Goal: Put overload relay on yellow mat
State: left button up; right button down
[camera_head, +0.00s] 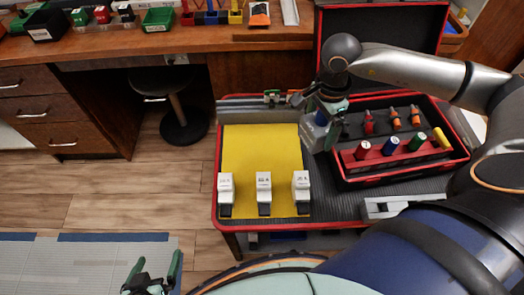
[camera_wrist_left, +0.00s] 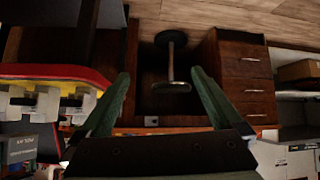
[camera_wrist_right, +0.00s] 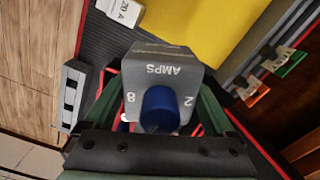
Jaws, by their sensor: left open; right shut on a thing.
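The overload relay (camera_wrist_right: 160,85) is a grey block with a blue knob and the word AMPS, seen close in the right wrist view. My right gripper (camera_head: 325,112) is shut on it. In the head view the relay (camera_head: 314,133) hangs just right of the yellow mat (camera_head: 260,150), between the mat and the open case. The mat also shows at the top of the right wrist view (camera_wrist_right: 205,25). My left gripper (camera_head: 152,284) is open and empty at the bottom of the head view, away from the table; its spread fingers show in the left wrist view (camera_wrist_left: 158,95).
Three white breakers (camera_head: 264,190) stand in a row along the mat's front edge; the mat behind them is bare. An open red-edged case (camera_head: 385,178) with tools and coloured cylinders lies at right. A rail with small terminals (camera_head: 272,97) lies behind the mat. A stool (camera_head: 183,125) stands left.

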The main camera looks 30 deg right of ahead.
jog(key=w+a+f, duration=0.2)
jog(key=a+f, duration=0.1)
jog(key=w+a+f+b, duration=0.1)
jog(key=w+a+f, duration=0.1)
jog(key=w+a, duration=0.1)
jog(key=w+a+f, duration=0.3)
jog(key=shift+w+a+f+b, duration=0.1)
jog(key=shift+a+f+b, duration=0.25)
jog(key=shift+a, duration=0.05)
jog(key=shift+w+a+f, duration=0.2)
jog(key=shift+f, duration=0.15)
jog(key=f+b, duration=0.1)
jog(key=f, duration=0.2)
jog(key=shift+w+a+f, duration=0.1)
jog(key=shift+a+f, duration=0.1)
pick_arm(q)
jog(key=w+r+t, duration=0.3)
jog(key=w+r, duration=0.2)
jog(key=r, duration=0.1)
jog(key=shift+w+a+r+m+t, duration=0.2)
jog(key=shift+w+a+m+t, duration=0.1)
jog(key=shift+m+t, duration=0.1)
jog(key=shift+r+h, duration=0.1)
jog(key=shift+h, duration=0.2)
jog(key=shift+w+r, duration=0.15)
jog(key=shift+r, duration=0.1)
pick_arm(e)
jog(key=shift+f, duration=0.15)
